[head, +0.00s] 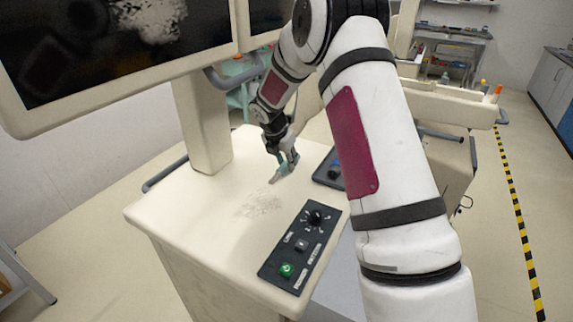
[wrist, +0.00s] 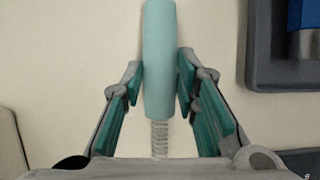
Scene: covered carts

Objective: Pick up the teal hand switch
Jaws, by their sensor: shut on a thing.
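The teal hand switch (wrist: 159,60) is a light teal rod with a ribbed grey cord end (wrist: 159,138), seen in the wrist view between my fingers. My gripper (wrist: 160,82) is shut on it, with one teal-padded finger on each side. In the head view my gripper (head: 284,166) is low over the far part of the cream cart top, by the dark tray. The switch is small there and partly hidden by the fingers. I cannot tell whether it touches the cart top.
The cream cart top (head: 190,215) carries a black control panel (head: 303,246) with a knob and a green button. A dark tray (head: 325,178) with a blue-and-metal item (wrist: 305,22) lies right of my gripper. A monitor post (head: 203,125) rises at the left. Open floor lies to the right.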

